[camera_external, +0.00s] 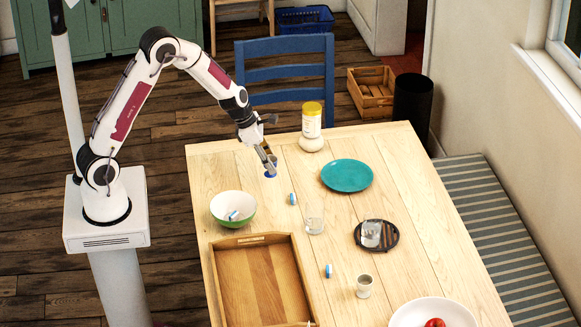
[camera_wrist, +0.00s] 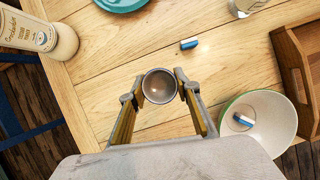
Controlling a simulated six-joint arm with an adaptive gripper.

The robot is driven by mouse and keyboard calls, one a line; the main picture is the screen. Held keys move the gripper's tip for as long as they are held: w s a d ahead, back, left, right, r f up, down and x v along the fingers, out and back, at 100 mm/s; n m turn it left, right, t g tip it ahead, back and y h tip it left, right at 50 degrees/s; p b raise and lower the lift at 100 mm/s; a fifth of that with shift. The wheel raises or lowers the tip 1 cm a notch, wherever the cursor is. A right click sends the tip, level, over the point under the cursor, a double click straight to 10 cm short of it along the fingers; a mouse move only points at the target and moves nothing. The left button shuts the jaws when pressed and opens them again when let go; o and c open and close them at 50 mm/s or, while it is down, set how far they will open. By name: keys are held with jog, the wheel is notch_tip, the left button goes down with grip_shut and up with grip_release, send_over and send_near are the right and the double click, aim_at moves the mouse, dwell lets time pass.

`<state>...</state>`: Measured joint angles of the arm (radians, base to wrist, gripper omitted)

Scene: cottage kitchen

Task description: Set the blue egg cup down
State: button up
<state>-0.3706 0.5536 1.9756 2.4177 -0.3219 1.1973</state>
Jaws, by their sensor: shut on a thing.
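My gripper (camera_external: 268,161) is shut on the blue egg cup (camera_external: 271,175) over the left back part of the wooden table. In the wrist view the cup (camera_wrist: 159,87) shows from above, its round opening dark and seemingly empty, with one finger on each side. The cup looks upright and is low, close to the table top; I cannot tell whether its foot touches the wood. Its blue outside is mostly hidden by the fingers in the external view.
A green-white bowl (camera_external: 233,222) and wooden tray (camera_external: 222,296) stand in front of the cup. Bare wood surrounds the cup.

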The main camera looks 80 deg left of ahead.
jog(key=shift+f, duration=0.8)
jog(key=shift+f, duration=2.1)
jog(key=shift+f, duration=0.15)
jog(key=o, duration=1.2)
jog(key=shift+o, duration=0.2)
jog(key=v, duration=1.2)
